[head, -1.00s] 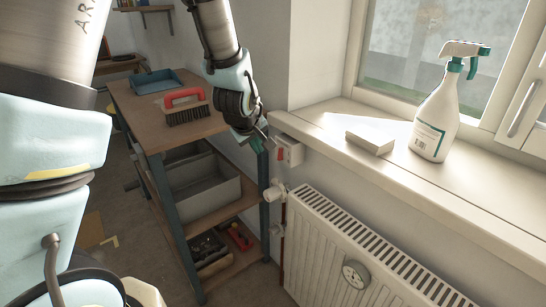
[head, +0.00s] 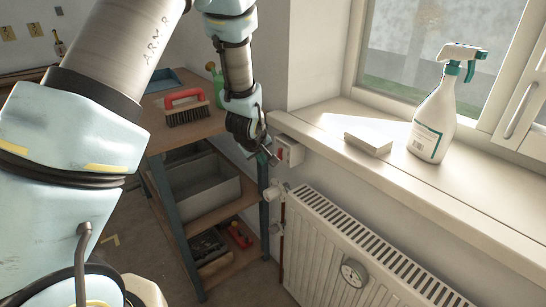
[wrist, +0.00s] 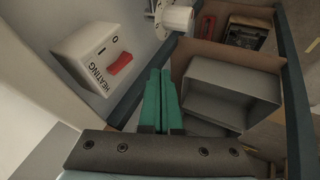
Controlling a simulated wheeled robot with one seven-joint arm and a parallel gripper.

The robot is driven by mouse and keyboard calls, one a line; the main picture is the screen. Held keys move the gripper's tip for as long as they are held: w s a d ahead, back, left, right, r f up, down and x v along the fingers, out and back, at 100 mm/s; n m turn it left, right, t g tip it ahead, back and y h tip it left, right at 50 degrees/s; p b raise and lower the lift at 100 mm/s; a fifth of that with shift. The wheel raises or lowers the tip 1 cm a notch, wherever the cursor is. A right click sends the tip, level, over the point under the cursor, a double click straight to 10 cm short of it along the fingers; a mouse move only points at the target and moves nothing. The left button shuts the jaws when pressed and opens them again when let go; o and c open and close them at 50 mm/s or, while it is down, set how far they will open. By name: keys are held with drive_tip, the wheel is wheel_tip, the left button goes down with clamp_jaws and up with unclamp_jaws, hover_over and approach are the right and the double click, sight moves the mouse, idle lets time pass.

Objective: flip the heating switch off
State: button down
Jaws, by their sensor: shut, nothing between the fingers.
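The heating switch is a white box (head: 290,150) on the wall just below the left end of the window sill. In the wrist view the box (wrist: 88,52) shows at upper left, with the word HEATING, the marks I and O, and a red rocker (wrist: 120,64). I cannot tell which side of the rocker is pressed in. My gripper (head: 272,158) is beside the box, just left of it in the head view. Its teal fingers (wrist: 162,98) are shut and empty, and in the wrist view they lie to the right of and below the rocker, apart from it.
A white radiator (head: 350,240) with a valve knob (head: 273,192) is below. A workbench (head: 165,140) with a red-handled brush (head: 186,107) and a grey bin (head: 205,190) stands left. The sill holds a white block (head: 368,142) and a spray bottle (head: 437,115).

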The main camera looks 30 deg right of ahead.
sight(282, 154)
drive_tip(key=d, duration=0.1)
drive_tip(key=w+d+f+p, duration=0.1)
drive_tip(key=d, duration=0.1)
drive_tip(key=d+f, duration=0.1)
drive_tip(key=shift+w+d+f+p, duration=0.15)
drive_tip(key=shift+w+d+p, duration=0.15)
drive_tip(key=shift+p, duration=0.05)
drive_tip(key=shift+f, duration=0.1)
drive_tip(key=shift+d+h+b, duration=0.3)
drive_tip(key=shift+h+b, duration=0.1)
drive_tip(key=shift+b, duration=0.55)
